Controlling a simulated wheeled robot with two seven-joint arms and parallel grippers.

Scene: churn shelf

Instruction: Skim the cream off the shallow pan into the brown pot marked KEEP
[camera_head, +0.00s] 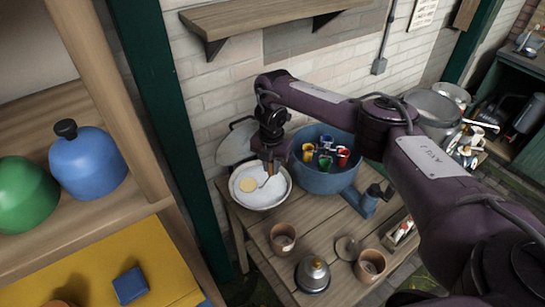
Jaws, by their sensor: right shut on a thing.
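The shallow pan (279,196) stands at the back left of the wooden table, pale inside, with a round yellowish patch (246,185) that looks like cream. My right gripper (270,162) is above the pan, shut on a small tool with an orange-brown handle (270,170). The tool's thin lower end reaches down into the pan, right of the yellowish patch; I cannot tell whether it touches. Two brown pots stand nearer the front, one (283,238) below the pan and one (371,265) to the right. No KEEP marking is legible on either. My left gripper is not in view.
A blue tub (328,181) with several coloured cups stands right of the pan. A domed metal thing (313,274) sits between the pots. A grey lid (236,145) leans on the wall. A wooden shelf (62,222) with green and blue vessels fills the left.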

